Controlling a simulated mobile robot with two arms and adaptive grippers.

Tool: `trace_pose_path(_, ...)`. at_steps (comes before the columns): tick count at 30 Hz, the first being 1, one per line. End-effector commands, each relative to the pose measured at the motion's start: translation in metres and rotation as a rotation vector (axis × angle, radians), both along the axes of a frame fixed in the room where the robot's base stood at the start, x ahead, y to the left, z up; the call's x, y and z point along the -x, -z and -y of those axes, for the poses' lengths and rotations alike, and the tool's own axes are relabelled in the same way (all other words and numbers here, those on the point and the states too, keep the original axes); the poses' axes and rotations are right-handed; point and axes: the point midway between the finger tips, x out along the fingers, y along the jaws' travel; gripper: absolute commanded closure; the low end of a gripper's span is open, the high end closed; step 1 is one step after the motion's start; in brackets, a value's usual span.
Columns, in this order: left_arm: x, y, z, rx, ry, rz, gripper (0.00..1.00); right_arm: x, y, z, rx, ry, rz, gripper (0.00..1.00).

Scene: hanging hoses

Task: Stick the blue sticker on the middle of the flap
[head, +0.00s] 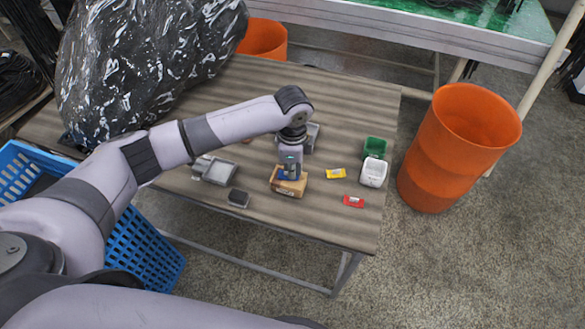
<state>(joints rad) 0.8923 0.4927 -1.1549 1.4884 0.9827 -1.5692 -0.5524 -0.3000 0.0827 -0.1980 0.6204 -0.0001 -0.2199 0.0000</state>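A small brown cardboard box (289,186) sits on the wooden table near its front edge. My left gripper (288,176) reaches in from the left and points down right over the top of the box. A blue patch (282,173) shows at its fingertips against the box top. It looks like the blue sticker, but I cannot tell whether it is held or lies on the box. The gripper hides most of the top flap, and its fingers are too small to read as open or shut. My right gripper is out of view.
On the table (345,105) stand a green container (375,147) and a white container (373,173). Yellow (336,173) and red (354,201) packets, a grey tray (220,172) and a dark block (239,198) lie around the box. An orange bin (440,150) stands right of the table.

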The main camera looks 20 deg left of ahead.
Motion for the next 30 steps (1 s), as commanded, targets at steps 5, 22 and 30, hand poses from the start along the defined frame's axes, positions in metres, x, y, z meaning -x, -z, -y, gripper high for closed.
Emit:
trace_pose_path(5, 0.0000, 0.0021, 0.0002, 0.000, 0.000, 0.000, 1.00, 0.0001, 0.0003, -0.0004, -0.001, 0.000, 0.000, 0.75)
trace_pose_path(22, 0.0003, 0.0061, 0.0002, 0.000, 0.000, -0.001, 1.00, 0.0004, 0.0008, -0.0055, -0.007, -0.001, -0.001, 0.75)
trace_pose_path(30, 0.0004, 0.0062, 0.0002, 0.000, 0.000, -0.001, 0.88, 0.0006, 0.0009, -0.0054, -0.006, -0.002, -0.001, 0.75)
